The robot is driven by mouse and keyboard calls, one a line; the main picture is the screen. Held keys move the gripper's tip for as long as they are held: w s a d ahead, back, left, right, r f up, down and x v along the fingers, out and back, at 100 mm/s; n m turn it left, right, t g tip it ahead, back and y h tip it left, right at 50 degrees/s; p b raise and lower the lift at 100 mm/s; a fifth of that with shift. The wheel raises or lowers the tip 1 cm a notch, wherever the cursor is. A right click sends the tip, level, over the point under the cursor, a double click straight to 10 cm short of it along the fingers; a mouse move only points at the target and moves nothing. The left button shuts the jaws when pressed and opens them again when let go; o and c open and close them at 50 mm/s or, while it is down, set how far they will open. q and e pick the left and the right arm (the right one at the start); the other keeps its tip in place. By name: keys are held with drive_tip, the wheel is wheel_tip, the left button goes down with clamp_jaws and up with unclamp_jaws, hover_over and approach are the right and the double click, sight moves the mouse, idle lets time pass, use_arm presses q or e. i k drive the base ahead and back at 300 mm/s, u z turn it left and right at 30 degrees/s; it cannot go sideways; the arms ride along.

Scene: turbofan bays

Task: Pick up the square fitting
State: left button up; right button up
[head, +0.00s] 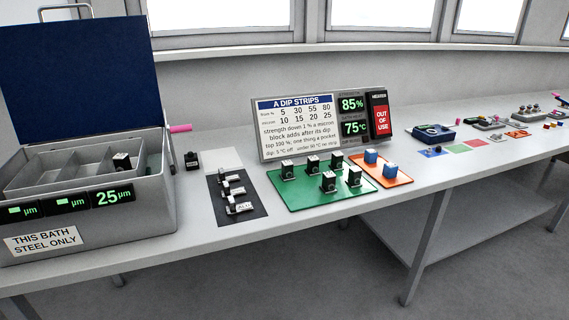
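No part is marked as the square fitting, and I cannot tell which one it is. Several small dark blocky fittings with pale faces (328,181) stand apart on a green mat (303,202). Two blue blocks (389,171) sit on an orange mat (402,181). A similar dark block (122,162) stands in a compartment of the grey steel bath (90,230). A small black block (192,160) stands on the bench right of the bath. Neither of my grippers is in view.
The bath's blue lid (78,75) stands open, and a pink handle (181,128) sticks out at its right. A dark mat (236,204) holds several labelled clips. A sign panel (305,130) stands behind. More trays (434,133) lie far right. The bench front (290,226) is clear.

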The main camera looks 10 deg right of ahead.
sight(313, 162)
drive_tip(key=z, duration=0.05)
drive_tip(key=i, duration=0.8)
drive_tip(key=u, duration=2.5)
drive_tip(key=k, duration=1.1)
drive_tip(key=z, duration=0.7)
